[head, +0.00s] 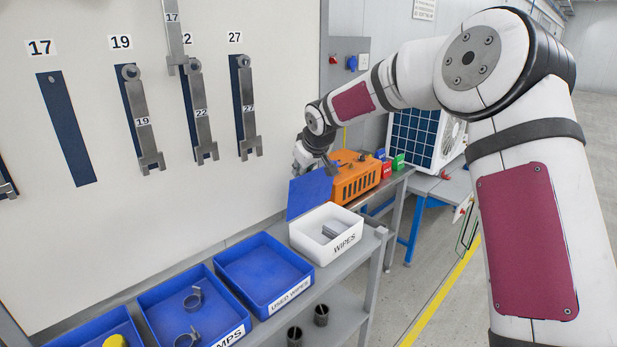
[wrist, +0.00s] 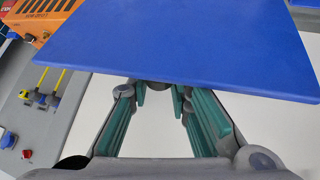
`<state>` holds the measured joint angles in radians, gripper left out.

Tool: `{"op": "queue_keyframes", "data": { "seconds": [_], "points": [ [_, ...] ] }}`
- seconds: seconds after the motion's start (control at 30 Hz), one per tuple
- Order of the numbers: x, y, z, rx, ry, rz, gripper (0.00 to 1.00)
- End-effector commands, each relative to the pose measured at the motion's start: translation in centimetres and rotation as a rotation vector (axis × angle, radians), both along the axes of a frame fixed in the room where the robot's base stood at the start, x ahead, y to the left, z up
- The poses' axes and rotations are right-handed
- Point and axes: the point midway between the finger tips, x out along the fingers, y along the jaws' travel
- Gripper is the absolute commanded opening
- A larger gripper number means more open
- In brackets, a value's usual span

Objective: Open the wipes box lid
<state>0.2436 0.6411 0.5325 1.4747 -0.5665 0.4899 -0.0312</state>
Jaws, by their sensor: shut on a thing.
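The white wipes box (head: 345,245), labelled WIPES, stands on the grey bench, and grey things show inside it. Its blue lid (head: 310,193) stands raised at the box's back left edge, so the box is open. My gripper (head: 328,168) is at the lid's upper edge and is shut on it. In the wrist view the lid (wrist: 190,45) fills the upper middle as a broad blue panel. My gripper (wrist: 160,90) shows there with green-padded fingers reaching to the lid's edge; the lid hides part of the fingertips.
Blue trays, one labelled USED WIPES (head: 262,275), stand left of the box. An orange case (head: 357,176) sits just behind it. Wrenches (head: 247,110) hang on the white board at left. The floor at right is clear.

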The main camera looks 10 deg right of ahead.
Motion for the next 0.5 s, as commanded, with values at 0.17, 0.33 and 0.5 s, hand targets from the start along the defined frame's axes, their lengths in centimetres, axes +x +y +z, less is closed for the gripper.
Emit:
{"op": "queue_keyframes", "data": {
  "seconds": [0.17, 0.33, 0.5],
  "points": [
    [0.41, 0.56, -0.68, 0.003, 0.005, 0.005, 0.00],
    [0.45, 0.61, -0.84, 0.001, 0.009, 0.005, 0.00],
    [0.38, 0.61, -0.98, 0.001, 0.012, 0.005, 0.00]
  ]
}}
